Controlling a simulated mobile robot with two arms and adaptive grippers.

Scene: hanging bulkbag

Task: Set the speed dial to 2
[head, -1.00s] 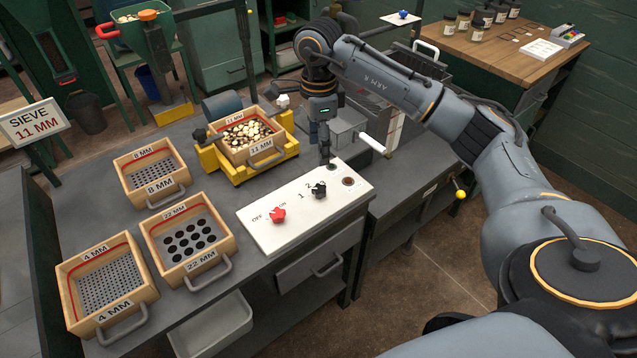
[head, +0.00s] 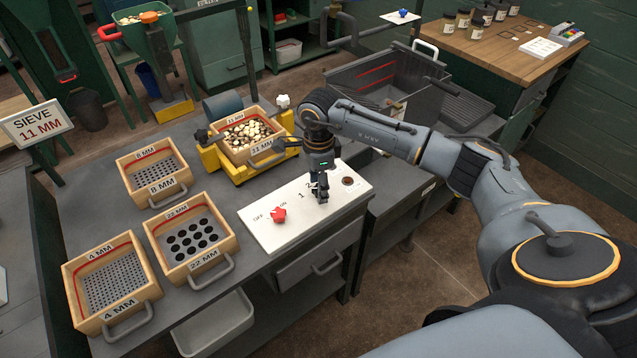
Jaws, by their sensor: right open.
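The white control panel (head: 282,234) lies on the grey bench, with a red OFF/ON switch (head: 278,214) at its left and the marks 1 and 2 to the right of it. My right gripper (head: 321,196) points down over the panel at the black speed dial, which it mostly hides. Its fingers are open and seem to be around or just above the dial; I cannot tell whether they touch it. The dial's present setting is hidden. A dark round button (head: 348,182) sits right of the gripper. My left gripper is not in view.
The 11 mm sieve (head: 244,138) full of pieces sits in the yellow shaker (head: 232,172) behind the panel. The 8 mm (head: 152,172), 22 mm (head: 190,237) and 4 mm (head: 112,283) sieves stand to the left. A sign (head: 34,124) reads SIEVE 11 MM.

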